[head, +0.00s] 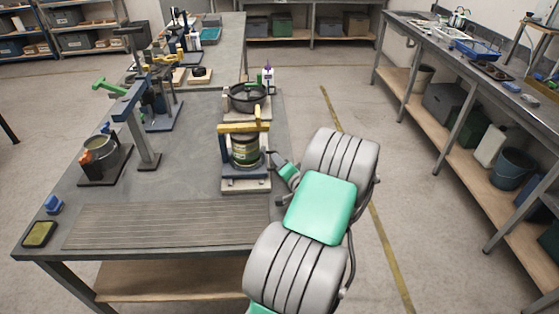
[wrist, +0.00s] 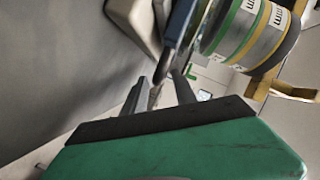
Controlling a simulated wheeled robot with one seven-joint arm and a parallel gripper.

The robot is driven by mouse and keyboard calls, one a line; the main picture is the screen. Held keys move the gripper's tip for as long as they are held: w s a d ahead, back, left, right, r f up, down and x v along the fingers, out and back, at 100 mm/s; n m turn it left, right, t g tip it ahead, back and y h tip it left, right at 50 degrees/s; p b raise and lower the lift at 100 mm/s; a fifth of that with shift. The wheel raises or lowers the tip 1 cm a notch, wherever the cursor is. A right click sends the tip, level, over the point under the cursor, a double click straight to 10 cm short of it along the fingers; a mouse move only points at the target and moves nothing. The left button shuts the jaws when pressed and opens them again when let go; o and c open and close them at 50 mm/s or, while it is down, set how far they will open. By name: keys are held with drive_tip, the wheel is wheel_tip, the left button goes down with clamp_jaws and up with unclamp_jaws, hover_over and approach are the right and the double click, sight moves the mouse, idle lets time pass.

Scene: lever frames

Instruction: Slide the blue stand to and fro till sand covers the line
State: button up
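The blue stand (head: 228,158) is on the near table, with a yellow bar (head: 243,127) across its top. It holds a banded round jar (head: 245,150) above a pale base. My gripper (head: 274,156) is at the stand's right side, low down. In the wrist view its two fingers (wrist: 160,76) are apart, with a narrow blue-grey upright of the stand (wrist: 180,22) at their tips. I cannot tell whether they touch it. The jar (wrist: 245,32) shows green and yellow bands and lettering at the upper right. The sand and the line cannot be made out.
A black round pan (head: 248,97) sits on a block just behind the stand. A blue-grey lever post (head: 142,135) and a grey pot (head: 100,154) stand to the left. A ribbed grey panel (head: 165,224) lies in front. Bare tabletop is left of the stand.

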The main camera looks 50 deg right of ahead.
drive_tip(key=shift+w+d+f, duration=0.1)
drive_tip(key=shift+w+d, duration=0.05)
drive_tip(key=shift+w, duration=0.1)
drive_tip(key=shift+c, duration=0.2)
clamp_jaws()
idle(1.1)
